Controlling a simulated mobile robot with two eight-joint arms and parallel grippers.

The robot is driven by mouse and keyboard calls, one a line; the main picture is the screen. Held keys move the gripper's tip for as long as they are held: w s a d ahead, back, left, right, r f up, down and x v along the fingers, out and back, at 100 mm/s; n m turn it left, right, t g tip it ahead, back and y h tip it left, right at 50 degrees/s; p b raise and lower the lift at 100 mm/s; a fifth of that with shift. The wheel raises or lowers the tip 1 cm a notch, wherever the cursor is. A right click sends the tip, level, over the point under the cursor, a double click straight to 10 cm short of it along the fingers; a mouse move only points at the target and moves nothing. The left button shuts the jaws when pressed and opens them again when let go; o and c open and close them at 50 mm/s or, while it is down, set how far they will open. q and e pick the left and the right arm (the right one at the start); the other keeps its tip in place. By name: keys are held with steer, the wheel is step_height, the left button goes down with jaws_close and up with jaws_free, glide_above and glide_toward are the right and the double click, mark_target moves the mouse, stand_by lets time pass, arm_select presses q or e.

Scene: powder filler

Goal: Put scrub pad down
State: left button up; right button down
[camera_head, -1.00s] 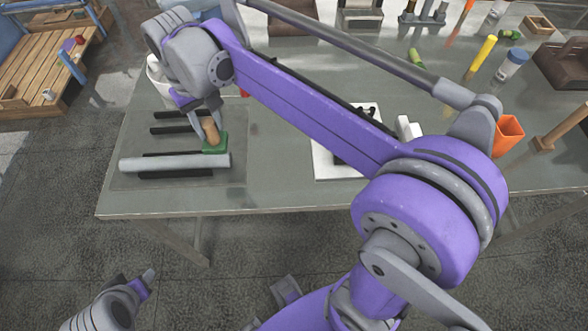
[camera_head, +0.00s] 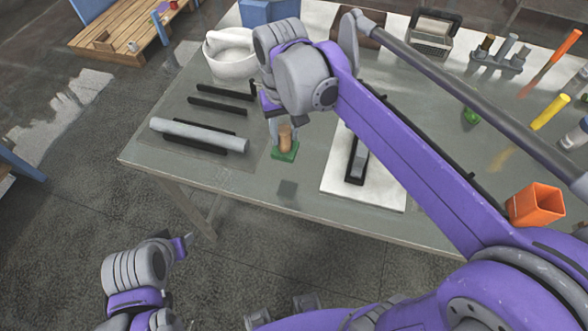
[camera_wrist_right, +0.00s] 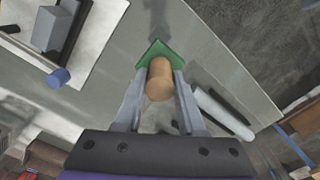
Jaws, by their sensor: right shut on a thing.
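The scrub pad is a green square pad (camera_head: 286,154) with a round wooden handle (camera_head: 285,136). My right gripper (camera_head: 281,128) is shut on the handle, with the pad facing down. A dark shadow lies on the table apart from the pad, so the pad appears to hang above the surface. It is over bare table between the dark mat and the white board. In the right wrist view the green pad (camera_wrist_right: 165,48) shows beyond the handle (camera_wrist_right: 160,82), between the two fingers. My left gripper (camera_head: 181,243) is low at the left, off the table; its jaw opening is unclear.
A grey tube (camera_head: 198,135) lies on black rails on the dark mat (camera_head: 172,151). A white board (camera_head: 373,193) with a black holder is to the right. A white bucket (camera_head: 231,62) stands behind, an orange cup (camera_head: 536,205) at right. The table front between mat and board is clear.

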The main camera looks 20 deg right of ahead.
mark_target(284, 147)
step_height(284, 147, down, 5)
steer(key=shift+w+a+f, duration=0.1)
steer(key=shift+f, duration=2.25)
steer(key=shift+f+b, duration=0.2)
steer(key=shift+b, duration=0.15)
steer(key=c, duration=0.5)
jaws_free()
steer(key=shift+r, duration=0.15)
